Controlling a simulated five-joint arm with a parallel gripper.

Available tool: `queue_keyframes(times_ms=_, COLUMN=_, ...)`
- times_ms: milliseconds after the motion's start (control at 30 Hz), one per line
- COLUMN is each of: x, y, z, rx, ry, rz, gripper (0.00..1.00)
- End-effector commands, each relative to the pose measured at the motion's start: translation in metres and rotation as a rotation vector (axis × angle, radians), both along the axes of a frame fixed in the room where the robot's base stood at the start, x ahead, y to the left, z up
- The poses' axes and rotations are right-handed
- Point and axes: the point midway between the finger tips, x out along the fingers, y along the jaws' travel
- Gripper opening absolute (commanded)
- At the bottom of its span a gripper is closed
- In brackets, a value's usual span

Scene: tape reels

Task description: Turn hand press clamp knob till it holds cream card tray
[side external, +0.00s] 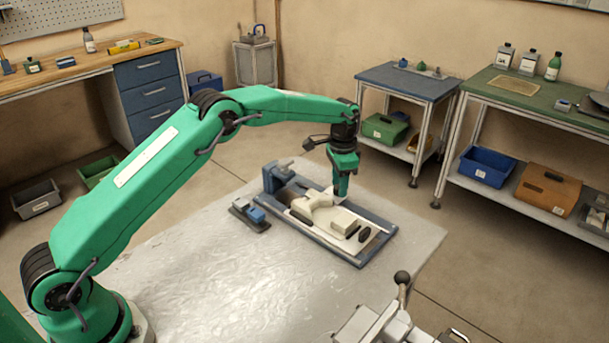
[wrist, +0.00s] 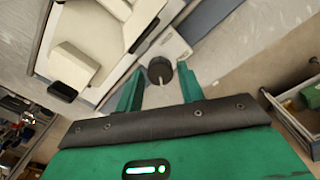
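A cream card tray (side external: 345,222) lies in a blue-grey frame (side external: 330,252) on the pale work surface. It also shows at the upper left of the wrist view (wrist: 75,68), with a raised cream block on it. A dark round knob (wrist: 160,70) is between the tips of my gripper (wrist: 160,88) in the wrist view. The two green fingers are apart, with a gap on both sides of the knob. In the side view my gripper (side external: 341,197) points down over the frame's far side, and I cannot make out the knob there. Whether the tray is clamped cannot be told.
A small blue and dark tool (side external: 250,215) lies left of the frame. A metal device with a ball-topped lever (side external: 402,278) stands at the front right. The pale surface in front of the frame is clear. Benches (side external: 395,82) stand along the back wall.

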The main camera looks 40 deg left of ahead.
Motion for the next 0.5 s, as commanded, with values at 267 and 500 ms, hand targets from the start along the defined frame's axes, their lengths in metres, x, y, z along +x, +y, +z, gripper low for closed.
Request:
queue_keyframes(times_ms=267, x=0.0, y=0.0, z=-0.001, rx=0.0, ry=0.0, rz=0.001, gripper=0.38)
queue_keyframes(times_ms=500, x=0.001, y=0.0, z=0.01, rx=0.0, ry=-0.002, rz=0.001, gripper=0.38)
